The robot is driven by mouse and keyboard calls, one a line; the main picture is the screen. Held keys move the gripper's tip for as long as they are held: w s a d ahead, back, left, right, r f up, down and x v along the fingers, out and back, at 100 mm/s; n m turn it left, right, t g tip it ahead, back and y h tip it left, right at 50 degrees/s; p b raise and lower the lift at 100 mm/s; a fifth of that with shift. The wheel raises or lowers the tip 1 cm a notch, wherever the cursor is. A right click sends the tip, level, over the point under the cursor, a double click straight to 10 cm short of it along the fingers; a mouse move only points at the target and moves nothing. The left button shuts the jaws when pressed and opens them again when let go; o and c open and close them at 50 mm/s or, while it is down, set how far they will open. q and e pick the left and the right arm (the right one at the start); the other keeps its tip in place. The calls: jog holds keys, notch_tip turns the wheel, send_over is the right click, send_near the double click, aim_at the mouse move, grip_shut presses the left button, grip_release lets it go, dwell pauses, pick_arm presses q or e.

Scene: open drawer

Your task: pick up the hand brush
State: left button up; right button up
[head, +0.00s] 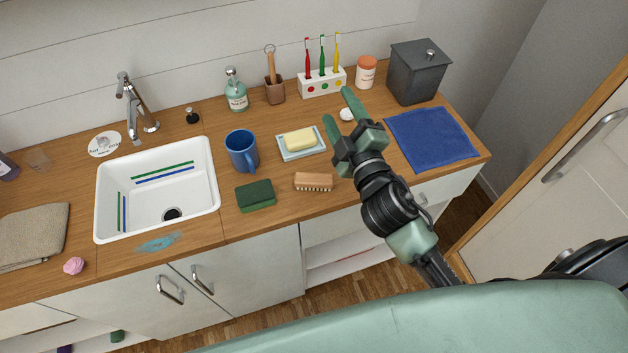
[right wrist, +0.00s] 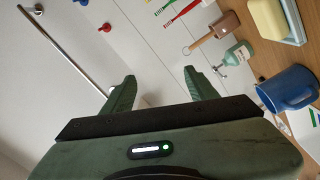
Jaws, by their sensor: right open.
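The hand brush (head: 313,182) lies on the wooden counter near its front edge. It has a light wooden back and pale bristles facing down and forward. My right gripper (head: 337,105) is open and empty. In the head view it appears beyond and to the right of the brush, over the area by the soap dish and toothbrush holder. The right wrist view shows its two open fingers (right wrist: 159,77) with nothing between them. The brush does not show in that view. My left gripper is not in view.
A green sponge (head: 256,195) lies left of the brush, with a blue mug (head: 242,151) behind it. A soap dish (head: 301,153) with yellow soap sits just behind the brush. A blue cloth (head: 432,138) and grey canister (head: 417,72) are at right. A white sink (head: 205,190) is at left.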

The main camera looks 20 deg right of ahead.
jog(key=a+r+n+t+y, duration=0.1)
jog(key=a+r+n+y, duration=0.75)
jog(key=n, duration=0.35)
jog(key=s+a+f+n+g+y, duration=0.1)
jog(key=s+a+n+g+y, duration=0.1)
jog(key=a+n+g+y, duration=0.85)
jog(key=n+g+h, duration=0.7)
jog(key=n+h, duration=0.8)
send_near(316, 178)
jog(key=shift+w+x, duration=0.2)
jog(key=shift+x, duration=1)
jog(key=shift+d+f, duration=0.15)
jog(key=p+x, duration=0.3)
jog(key=x, duration=0.3)
jog(key=shift+s+a+f, duration=0.15)
jog(key=shift+a+f, duration=0.05)
jog(key=shift+a, duration=0.05)
jog(key=shift+a+f, duration=0.1)
jog(key=shift+f, duration=0.35)
grip_shut()
